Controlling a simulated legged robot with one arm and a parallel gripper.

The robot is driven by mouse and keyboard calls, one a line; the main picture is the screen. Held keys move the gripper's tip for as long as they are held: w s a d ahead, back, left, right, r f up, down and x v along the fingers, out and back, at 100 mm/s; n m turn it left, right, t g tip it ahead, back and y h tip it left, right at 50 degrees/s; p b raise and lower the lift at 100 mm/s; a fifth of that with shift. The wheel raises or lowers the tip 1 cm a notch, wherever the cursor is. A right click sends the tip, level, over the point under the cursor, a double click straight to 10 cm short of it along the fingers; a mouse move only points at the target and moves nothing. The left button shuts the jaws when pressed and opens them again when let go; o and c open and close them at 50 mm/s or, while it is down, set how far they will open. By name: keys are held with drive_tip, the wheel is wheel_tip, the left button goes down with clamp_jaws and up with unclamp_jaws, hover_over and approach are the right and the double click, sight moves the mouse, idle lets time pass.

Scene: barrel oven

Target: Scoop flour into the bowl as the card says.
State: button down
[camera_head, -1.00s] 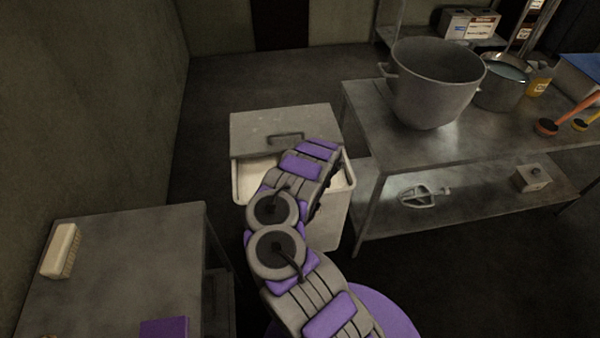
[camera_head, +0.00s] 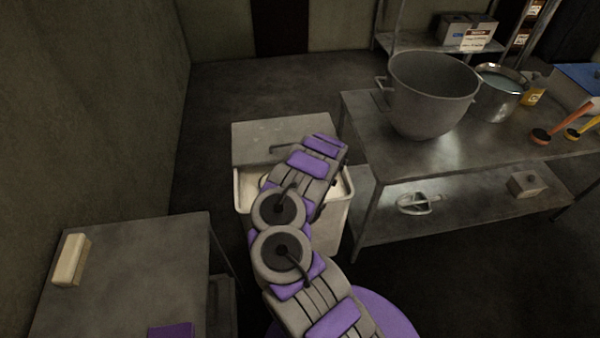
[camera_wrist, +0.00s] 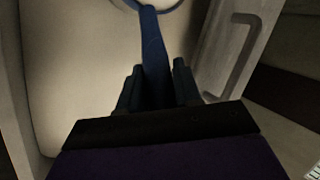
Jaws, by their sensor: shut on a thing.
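My gripper (camera_wrist: 157,85) is shut on the blue handle of a scoop (camera_wrist: 151,40) in the wrist view. Only part of the scoop's head shows at the top edge, so I cannot tell whether it holds flour. Pale flour (camera_wrist: 75,65) lies around and below it in the wrist view. The flour bin (camera_head: 330,225) stands on the floor, its front part open and its grey lid (camera_head: 262,140) over the back. My arm hides the gripper in the head view. The large grey bowl (camera_head: 428,98) stands on the metal table. I cannot make out the card.
The metal table (camera_head: 375,145) stands right of the bin, with a pot (camera_head: 500,95) and orange- and yellow-handled tools beyond the bowl. A whisk-like attachment (camera_head: 418,204) lies on its lower shelf. A side table (camera_head: 130,265) at left holds a brush (camera_head: 70,260).

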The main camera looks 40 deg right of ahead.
wheel_tip(320, 180, up, 14)
drive_tip(key=p, duration=1)
drive_tip(key=shift+r, duration=0.25)
drive_tip(key=shift+a, duration=0.1)
